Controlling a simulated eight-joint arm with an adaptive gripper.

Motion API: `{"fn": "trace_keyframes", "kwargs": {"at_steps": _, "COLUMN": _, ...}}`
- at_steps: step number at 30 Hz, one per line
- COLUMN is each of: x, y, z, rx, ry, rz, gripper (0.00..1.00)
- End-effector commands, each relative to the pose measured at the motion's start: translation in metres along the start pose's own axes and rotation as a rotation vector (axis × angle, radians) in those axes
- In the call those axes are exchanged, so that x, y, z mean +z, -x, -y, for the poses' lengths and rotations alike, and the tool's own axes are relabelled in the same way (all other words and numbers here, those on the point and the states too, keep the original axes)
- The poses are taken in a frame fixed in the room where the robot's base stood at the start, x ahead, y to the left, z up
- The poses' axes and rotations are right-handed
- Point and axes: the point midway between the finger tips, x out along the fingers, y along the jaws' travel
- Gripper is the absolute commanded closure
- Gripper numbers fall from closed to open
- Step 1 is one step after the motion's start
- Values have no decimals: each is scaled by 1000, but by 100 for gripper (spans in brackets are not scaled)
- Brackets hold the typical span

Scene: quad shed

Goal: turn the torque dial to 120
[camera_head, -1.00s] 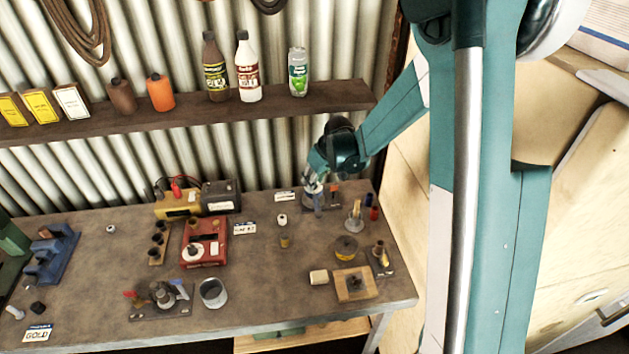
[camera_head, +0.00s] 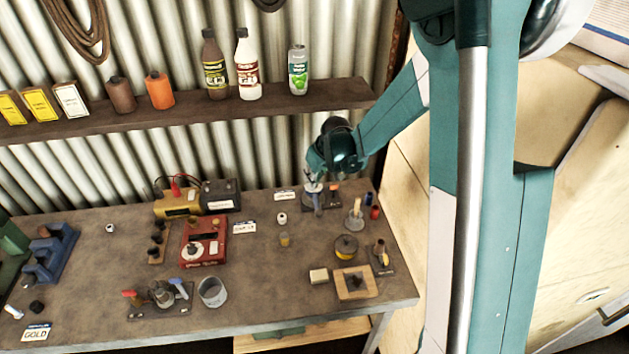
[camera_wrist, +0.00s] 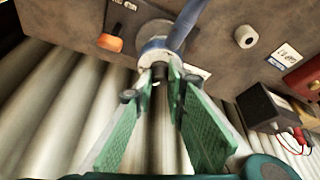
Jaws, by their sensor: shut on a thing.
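My gripper (camera_wrist: 164,76) is at the back right of the bench, pointing down, shut on the dark knob (camera_wrist: 160,70) of a silver round fitting (camera_wrist: 153,48). I take this for the torque dial; its scale and setting cannot be read. A blue lever (camera_wrist: 185,27) sticks out from the fitting and also shows in the head view (camera_head: 317,203). An orange handle (camera_wrist: 109,43) lies beside it on the same dark base. In the head view my gripper (camera_head: 315,186) hides most of the fitting.
A small white roll (camera_wrist: 244,37) and a label card (camera_wrist: 285,56) lie nearby. The corrugated wall (camera_head: 270,150) is close behind. A shelf (camera_head: 190,112) with bottles runs above.

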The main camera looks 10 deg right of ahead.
Motion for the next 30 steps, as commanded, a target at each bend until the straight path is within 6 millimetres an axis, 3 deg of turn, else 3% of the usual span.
{"fn": "trace_keyframes", "kwargs": {"at_steps": 17, "x": 0, "y": -2, "z": 2, "rx": 116, "ry": -282, "rz": 0, "gripper": 98}}
{"fn": "trace_keyframes", "kwargs": {"at_steps": 29, "x": 0, "y": 0, "z": 2, "rx": 128, "ry": -311, "rz": -1, "gripper": 98}}
{"fn": "trace_keyframes", "kwargs": {"at_steps": 30, "x": 0, "y": 0, "z": 2, "rx": 128, "ry": -311, "rz": -1, "gripper": 84}}
